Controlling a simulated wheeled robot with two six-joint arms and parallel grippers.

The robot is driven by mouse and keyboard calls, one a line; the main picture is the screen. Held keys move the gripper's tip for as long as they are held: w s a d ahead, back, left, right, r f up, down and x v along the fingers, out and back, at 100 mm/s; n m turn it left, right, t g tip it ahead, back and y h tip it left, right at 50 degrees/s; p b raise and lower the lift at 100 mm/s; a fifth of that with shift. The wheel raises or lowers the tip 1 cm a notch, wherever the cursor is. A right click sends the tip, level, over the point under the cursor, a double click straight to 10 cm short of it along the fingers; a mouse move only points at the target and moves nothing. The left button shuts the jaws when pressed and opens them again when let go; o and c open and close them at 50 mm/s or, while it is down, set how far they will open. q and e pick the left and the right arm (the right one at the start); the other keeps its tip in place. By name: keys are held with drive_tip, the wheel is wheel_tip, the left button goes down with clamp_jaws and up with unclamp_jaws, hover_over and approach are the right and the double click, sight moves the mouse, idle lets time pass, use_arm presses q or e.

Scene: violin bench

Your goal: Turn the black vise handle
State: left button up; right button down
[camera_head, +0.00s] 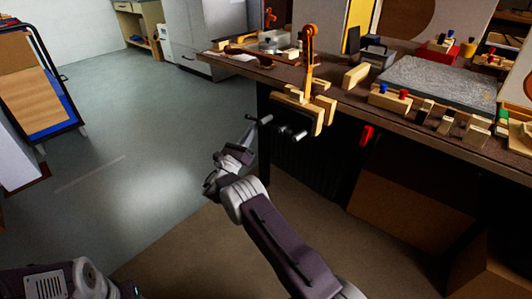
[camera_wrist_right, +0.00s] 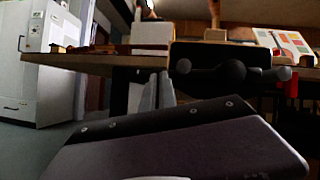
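The black vise handle (camera_head: 284,127) is a short bar with rounded grey ends, on the front of the wooden vise (camera_head: 305,106) at the bench's edge. In the right wrist view the handle (camera_wrist_right: 230,74) lies nearly level, to the right of my fingers. My right gripper (camera_head: 246,138) is left of the handle and slightly lower in the head view, apart from it. Its two light grey fingers (camera_wrist_right: 157,92) show with a narrow gap and nothing between them. My left gripper is not in view; only part of my left arm shows at bottom left.
The workbench (camera_head: 340,97) holds a violin neck (camera_head: 309,62) upright by the vise, a grey slab (camera_head: 438,84) and several small tools and blocks. A red clamp-like part (camera_head: 366,134) hangs under the edge. The floor (camera_head: 150,120) left of the bench is clear.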

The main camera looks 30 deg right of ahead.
drive_tip(key=shift+w+r, duration=0.1)
drive_tip(key=shift+r, duration=0.4)
idle(0.3)
